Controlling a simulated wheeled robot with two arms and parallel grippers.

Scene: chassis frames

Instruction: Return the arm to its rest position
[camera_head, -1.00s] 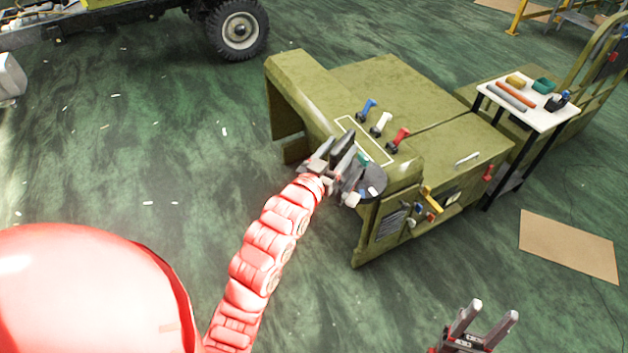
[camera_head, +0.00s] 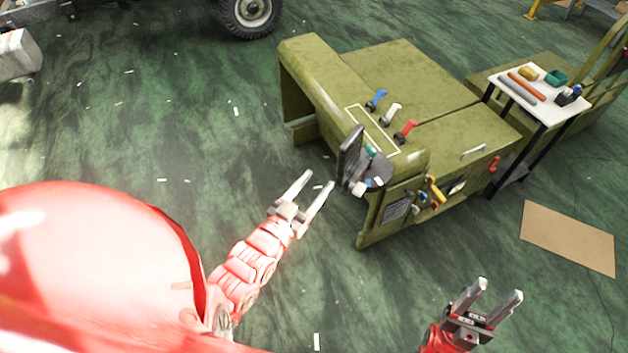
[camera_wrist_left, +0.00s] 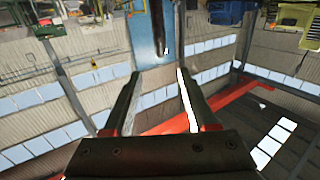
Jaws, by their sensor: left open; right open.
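My left gripper (camera_head: 307,190) is open and empty in the head view, above the green floor to the left of the olive chassis unit (camera_head: 395,75). It is apart from the unit. Its two fingers also show in the left wrist view (camera_wrist_left: 158,95), spread with nothing between them. My left arm (camera_head: 250,268) is red and comes in from the lower left. My right gripper (camera_head: 487,290) is open and empty at the bottom right of the head view, with only a short piece of red arm behind it.
The olive unit carries blue (camera_head: 377,99), white (camera_head: 391,113) and red (camera_head: 405,131) levers. A dark upright panel (camera_head: 350,158) stands at its near corner. A white-topped side table (camera_head: 540,108) holds several small items. A cardboard sheet (camera_head: 568,238) lies on the floor.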

